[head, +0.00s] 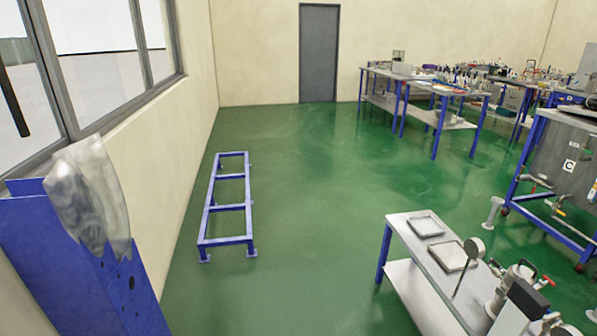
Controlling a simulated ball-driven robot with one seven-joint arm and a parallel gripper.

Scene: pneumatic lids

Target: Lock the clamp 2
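No clamp marked 2 can be made out in the head view. A metal vessel (517,283) with a lid and red handles stands on the near bench at the lower right. It is small and partly hidden by a dark box-like device (520,309), so I cannot tell whether it carries a clamp. A large grey tank (565,157) with a "C" label sits in a blue frame at the right edge, cut off by the picture. My gripper is not in view.
The near bench (400,219) holds shallow trays (452,256) and a round gauge (474,248). A low blue frame (228,206) stands on the floor at left. Crowded benches (430,87) stand at the back right. The green floor (300,200) between is clear. A grey door (319,55) is behind.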

